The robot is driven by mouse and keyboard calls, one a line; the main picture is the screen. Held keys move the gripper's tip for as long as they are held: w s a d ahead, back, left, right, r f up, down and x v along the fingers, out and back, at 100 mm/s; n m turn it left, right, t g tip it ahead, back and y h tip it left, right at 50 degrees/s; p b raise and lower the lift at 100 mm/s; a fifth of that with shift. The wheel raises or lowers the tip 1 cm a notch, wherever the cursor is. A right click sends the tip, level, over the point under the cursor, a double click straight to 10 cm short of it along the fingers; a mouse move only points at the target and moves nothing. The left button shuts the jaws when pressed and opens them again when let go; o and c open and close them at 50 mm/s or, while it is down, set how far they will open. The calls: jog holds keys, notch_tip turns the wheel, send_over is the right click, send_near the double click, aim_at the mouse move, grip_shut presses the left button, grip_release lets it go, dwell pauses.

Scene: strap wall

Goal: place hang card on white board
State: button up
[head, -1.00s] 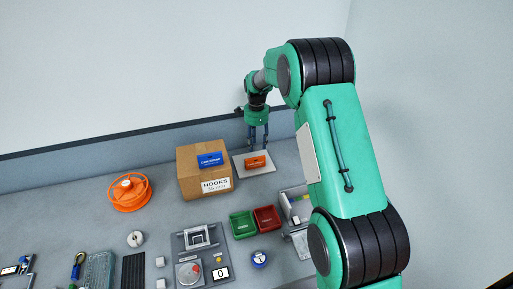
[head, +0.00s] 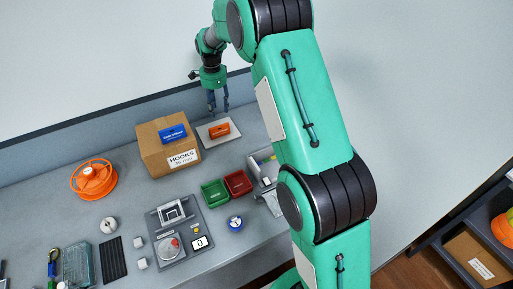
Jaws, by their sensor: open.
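The white board (head: 207,140) lies flat on the bench beside the cardboard box. An orange card-like piece with a dark label (head: 219,130) lies on it. A similar blue piece (head: 173,133) lies on top of the box. I cannot tell from the pictures which one is called the hang card. My gripper (head: 219,110) points down over the far side of the white board, just behind and above the orange piece. Its fingers are apart, with nothing visible between them. The exact gap to the orange piece is hard to judge.
The cardboard box (head: 172,158), marked HOOKS, stands left of the board. Green (head: 215,193) and red (head: 238,183) bins sit in front. An orange spool (head: 94,179) and a grey device (head: 179,230) are further left. A shelf unit (head: 440,252) stands at right.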

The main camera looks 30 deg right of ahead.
jog(key=s+a+r+n+t, duration=0.15)
jog(key=s+r+n, duration=0.25)
jog(key=s+r, duration=0.7)
jog(key=s+a+r+n+t, duration=0.15)
jog(key=s+r+n, duration=0.25)
jog(key=s+r, duration=0.8)
jog(key=s+a+n+t, duration=0.2)
jog(key=s+n, duration=0.7)
jog(key=s, duration=1.9)
jog(key=shift+s+a, duration=0.15)
jog(key=shift+a, duration=0.2)
